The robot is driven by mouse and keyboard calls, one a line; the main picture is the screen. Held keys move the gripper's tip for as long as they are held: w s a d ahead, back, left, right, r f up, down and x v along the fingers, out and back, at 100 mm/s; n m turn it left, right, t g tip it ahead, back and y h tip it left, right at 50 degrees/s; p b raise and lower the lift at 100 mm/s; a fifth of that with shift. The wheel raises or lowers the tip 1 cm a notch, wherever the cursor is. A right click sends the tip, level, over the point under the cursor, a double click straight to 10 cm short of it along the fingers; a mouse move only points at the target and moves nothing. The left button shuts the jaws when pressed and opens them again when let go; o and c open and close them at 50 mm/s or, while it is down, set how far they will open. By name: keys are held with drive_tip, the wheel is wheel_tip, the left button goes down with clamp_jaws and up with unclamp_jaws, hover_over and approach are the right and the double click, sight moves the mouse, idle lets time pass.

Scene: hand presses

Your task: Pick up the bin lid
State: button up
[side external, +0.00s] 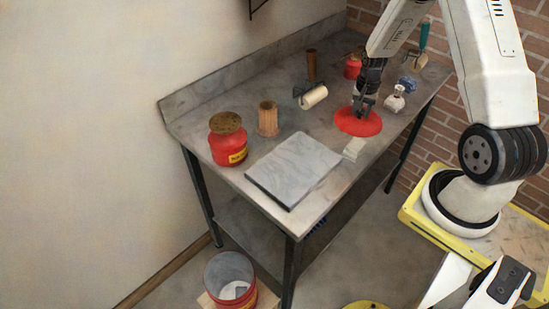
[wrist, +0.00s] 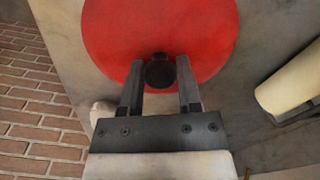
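The bin lid (side external: 345,122) is a round red disc lying flat on the workbench toward its right end. In the wrist view the lid (wrist: 105,30) fills the top, with a dark round knob (wrist: 160,72) near its lower edge. My gripper (side external: 362,103) is low over the lid. In the wrist view my gripper's two fingers (wrist: 160,62) stand apart, one on each side of the knob. The red bin (side external: 242,299) stands on the floor below the bench's near end, open at the top.
The bench (side external: 215,195) holds a grey slab (side external: 293,168), a red can with a brown top (side external: 228,145), a ribbed brown cylinder (side external: 268,118) and a roller (side external: 313,97). A small white block (side external: 354,148) and a white bottle (side external: 395,98) stand close to the lid. A brick wall is at right.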

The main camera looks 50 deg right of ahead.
clamp_jaws()
drive_tip(key=shift+r, duration=0.15)
drive_tip(key=shift+r, duration=0.9)
drive_tip(key=s+a+r, duration=0.7)
drive_tip(key=s+r, duration=0.4)
drive_tip(key=s, duration=0.1)
idle(0.4)
